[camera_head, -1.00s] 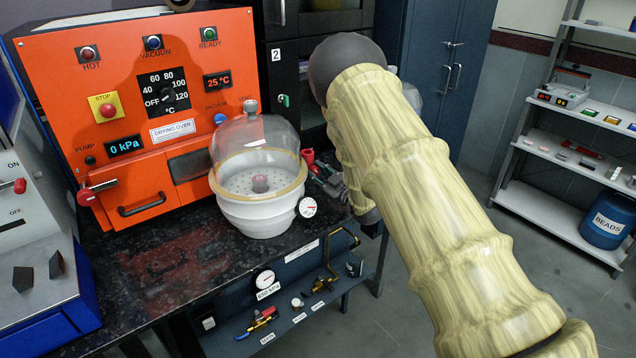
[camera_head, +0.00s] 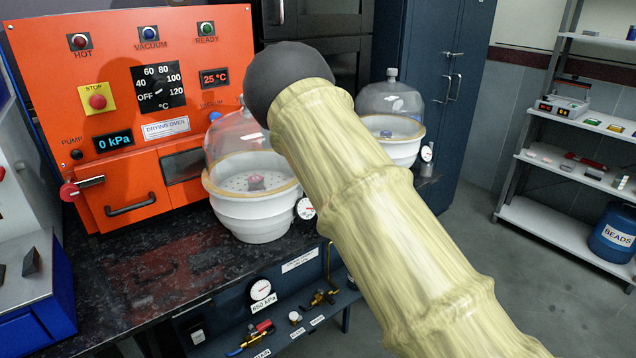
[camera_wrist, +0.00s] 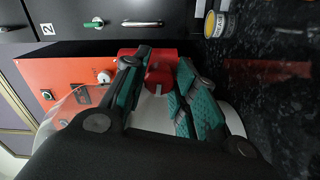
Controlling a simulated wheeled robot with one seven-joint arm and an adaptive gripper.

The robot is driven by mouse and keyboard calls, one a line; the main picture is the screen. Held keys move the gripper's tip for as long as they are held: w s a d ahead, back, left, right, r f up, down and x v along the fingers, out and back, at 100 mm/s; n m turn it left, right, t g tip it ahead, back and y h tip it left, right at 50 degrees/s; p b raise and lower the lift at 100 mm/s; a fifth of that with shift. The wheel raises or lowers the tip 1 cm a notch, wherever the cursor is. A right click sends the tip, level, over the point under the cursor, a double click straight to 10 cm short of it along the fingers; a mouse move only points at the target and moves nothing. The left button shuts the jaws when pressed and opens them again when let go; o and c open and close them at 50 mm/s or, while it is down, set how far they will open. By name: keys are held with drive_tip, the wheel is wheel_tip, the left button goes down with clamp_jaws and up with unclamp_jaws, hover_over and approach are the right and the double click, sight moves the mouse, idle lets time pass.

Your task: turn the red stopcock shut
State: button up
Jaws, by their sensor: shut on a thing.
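The red stopcock (camera_wrist: 157,72) shows in the wrist view between my fingers. My gripper (camera_wrist: 165,88), with teal pads, is shut on it. In the head view my arm hides both the gripper and the stopcock. The near glass desiccator (camera_head: 250,215) stands on the bench with a clear dome and a white lower bowl. A small dial gauge (camera_head: 306,208) is on its right side. The exact angle of the stopcock handle is hard to tell.
The orange drying oven (camera_head: 110,170) stands behind and left, its pump display reading 0 kPa. A second desiccator (camera_head: 395,148) stands behind my arm to the right. Valves and gauges (camera_head: 263,290) sit on a shelf below the dark bench (camera_head: 150,265).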

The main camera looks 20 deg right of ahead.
drive_tip(key=shift+n+b, duration=0.4)
drive_tip(key=shift+n, duration=0.2)
drive_tip(key=o, duration=1)
drive_tip(key=shift+s, duration=0.1)
drive_tip(key=v, duration=1.2)
